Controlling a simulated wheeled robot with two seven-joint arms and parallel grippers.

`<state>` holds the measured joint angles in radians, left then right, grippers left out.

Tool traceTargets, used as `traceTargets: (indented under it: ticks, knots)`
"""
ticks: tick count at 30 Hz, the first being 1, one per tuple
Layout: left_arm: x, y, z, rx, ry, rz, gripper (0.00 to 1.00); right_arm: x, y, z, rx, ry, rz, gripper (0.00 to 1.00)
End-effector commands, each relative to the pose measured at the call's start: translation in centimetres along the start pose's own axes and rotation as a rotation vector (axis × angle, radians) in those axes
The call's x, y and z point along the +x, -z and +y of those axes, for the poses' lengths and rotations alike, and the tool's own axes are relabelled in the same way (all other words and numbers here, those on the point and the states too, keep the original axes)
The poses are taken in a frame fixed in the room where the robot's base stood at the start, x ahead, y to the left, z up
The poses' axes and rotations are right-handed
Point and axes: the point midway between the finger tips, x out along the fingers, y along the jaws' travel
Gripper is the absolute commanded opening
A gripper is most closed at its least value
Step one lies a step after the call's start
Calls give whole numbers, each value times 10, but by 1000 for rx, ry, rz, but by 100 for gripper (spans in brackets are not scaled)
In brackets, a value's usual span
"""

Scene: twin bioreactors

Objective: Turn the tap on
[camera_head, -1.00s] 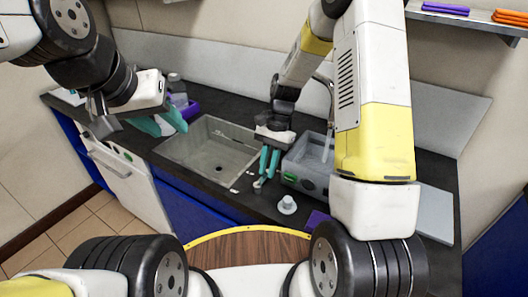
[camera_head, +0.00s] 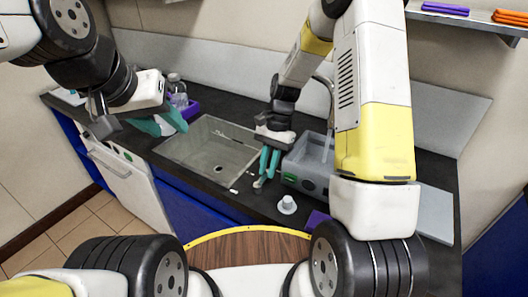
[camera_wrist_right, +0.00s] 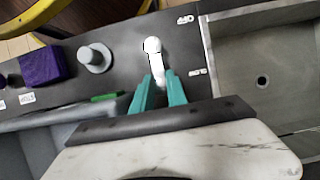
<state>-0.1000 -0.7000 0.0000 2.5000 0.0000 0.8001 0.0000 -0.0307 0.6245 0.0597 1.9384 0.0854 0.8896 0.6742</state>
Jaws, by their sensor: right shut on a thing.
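A small white lever-like piece, apparently the tap handle (camera_wrist_right: 153,48), stands on the dark counter beside the sink (camera_wrist_right: 228,60). My right gripper (camera_wrist_right: 158,88) is shut on its near end, with its teal fingers pointing down at it. In the head view my right gripper (camera_head: 265,176) is at the right front corner of the sink (camera_head: 180,150), and the white piece (camera_head: 257,184) shows just below the fingertips. A curved metal pipe (camera_head: 326,82), perhaps the spout, is partly hidden behind my right arm. My left gripper (camera_head: 168,128) is open and empty over the counter's left part.
A grey box-shaped unit (camera_head: 310,165) stands right of my right gripper. A clear bottle (camera_head: 177,88) and a purple rack (camera_head: 192,108) stand behind my left gripper.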

Motion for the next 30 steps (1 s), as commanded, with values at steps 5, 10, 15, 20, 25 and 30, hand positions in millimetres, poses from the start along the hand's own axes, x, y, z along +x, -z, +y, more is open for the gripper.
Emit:
traceTargets:
  ticks: [5,10,15,20,25,30]
  knots:
    - [0,0,0,0,0,0,40,-1,0,-1,0,2,1,0]
    - [0,0,0,0,0,0,40,-1,0,-2,-10,-3,1,0]
    - [0,0,0,0,0,0,40,-1,0,-5,-66,-26,2,0]
    - [0,0,0,0,0,0,40,-1,0,-5,-65,-25,2,20]
    - [0,0,0,0,0,0,40,-1,0,-5,-65,-26,1,40]
    - [0,0,0,0,0,0,40,0,0,-4,-65,-26,1,40]
